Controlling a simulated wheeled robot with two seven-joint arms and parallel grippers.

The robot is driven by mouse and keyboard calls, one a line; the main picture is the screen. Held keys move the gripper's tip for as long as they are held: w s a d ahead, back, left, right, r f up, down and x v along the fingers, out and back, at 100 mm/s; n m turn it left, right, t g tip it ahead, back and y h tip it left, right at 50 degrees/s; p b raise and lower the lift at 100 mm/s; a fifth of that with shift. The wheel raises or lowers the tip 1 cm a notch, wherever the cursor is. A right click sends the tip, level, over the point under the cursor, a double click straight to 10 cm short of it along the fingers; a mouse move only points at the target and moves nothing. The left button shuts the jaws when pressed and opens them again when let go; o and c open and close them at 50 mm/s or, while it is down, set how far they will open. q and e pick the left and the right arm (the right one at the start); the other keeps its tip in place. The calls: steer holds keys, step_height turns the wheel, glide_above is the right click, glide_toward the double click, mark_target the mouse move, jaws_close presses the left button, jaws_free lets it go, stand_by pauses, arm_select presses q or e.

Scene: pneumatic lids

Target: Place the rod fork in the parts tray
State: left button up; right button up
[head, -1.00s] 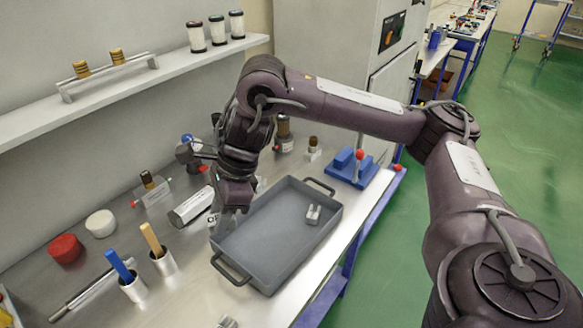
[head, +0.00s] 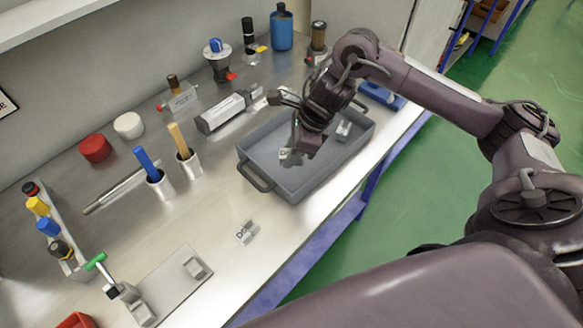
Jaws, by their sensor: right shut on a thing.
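The grey parts tray (head: 285,192) sits on the steel bench in the middle of the head view. My right gripper (head: 290,153) points down over the tray's left-middle part. It is shut on a small light metal piece, which looks like a rod fork (head: 286,155). The fingers partly hide the piece, and I cannot tell if it touches the tray floor. A similar forked metal piece (head: 343,129) lies inside the tray toward its far right end. Another small metal piece with a letter label (head: 245,232) lies on the bench in front of the tray. My left gripper is not in view.
A metal block (head: 222,112) lies behind the tray. Two cups with a blue handle (head: 147,160) and an orange handle (head: 179,140) stand to its left. A plate with a clamp (head: 168,282) is at the front left.

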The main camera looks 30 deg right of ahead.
mark_target(285, 176)
steer(key=shift+f, duration=0.85)
step_height(285, 176, down, 4)
steer(key=shift+f+p, duration=0.1)
steer(key=shift+p, duration=0.45)
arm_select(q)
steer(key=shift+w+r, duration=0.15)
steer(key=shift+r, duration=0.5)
arm_select(e)
steer(key=shift+f, duration=0.1)
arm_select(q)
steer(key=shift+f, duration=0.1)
arm_select(e)
steer(key=shift+f, duration=0.1)
steer(key=shift+f, duration=0.1)
steer(key=o, duration=1)
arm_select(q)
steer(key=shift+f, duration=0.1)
